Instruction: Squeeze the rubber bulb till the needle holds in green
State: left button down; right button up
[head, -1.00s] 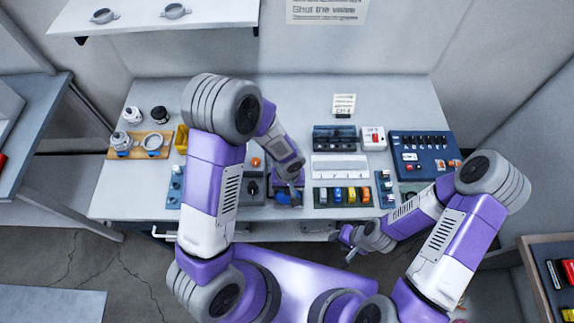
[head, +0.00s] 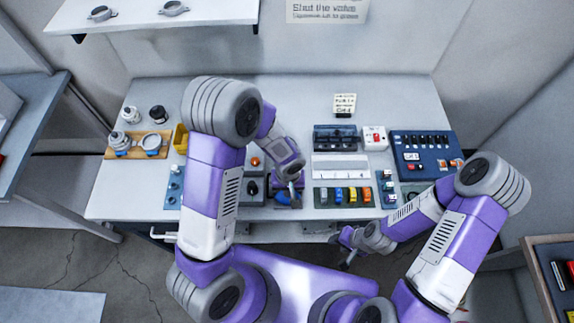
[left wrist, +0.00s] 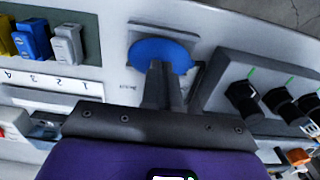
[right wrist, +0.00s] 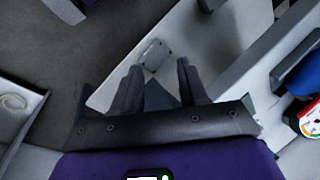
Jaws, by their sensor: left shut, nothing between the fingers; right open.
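A blue rounded piece, which looks like the rubber bulb (left wrist: 150,53), sits on a grey base near the table's front edge. It shows partly under my left gripper in the head view (head: 283,199). My left gripper (left wrist: 163,68) is shut with nothing between its fingers. Its tips overlap the blue piece from above; whether they touch it I cannot tell. My right gripper (right wrist: 158,72) is open and empty, in front of the table edge (head: 349,252). A round face with coloured patches (right wrist: 309,119), possibly the gauge, is cut off in the right wrist view. I cannot read its needle.
A row of coloured blocks (head: 342,195) lies to the right of the blue piece. A blue switch panel (head: 423,146) is further right.

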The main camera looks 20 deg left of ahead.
pick_arm(q)
jog(key=shift+f+b, duration=0.6)
jog(key=shift+f, duration=0.05)
dwell(0.6)
jog(key=shift+r+p, duration=2.3)
jog(key=shift+r, duration=1.3)
jog(key=shift+w+m+b, duration=0.15)
jog(key=shift+m+b, duration=0.25)
jog(key=shift+b, duration=0.15)
jog(key=m+b, duration=0.1)
jog(key=r+m+b, duration=0.1)
jog(key=m+b, duration=0.1)
jog(key=shift+w, duration=0.1)
jog(key=f+b, duration=0.1)
jog(key=b, duration=0.1)
jog(key=f+m+b, duration=0.1)
jog(key=f+b, duration=0.1)
jog(key=f+m+b, duration=0.1)
jog(key=f+b, duration=0.1)
jog(key=b, duration=0.1)
jog(key=shift+s+f, duration=0.15)
jog(key=shift+s, duration=0.1)
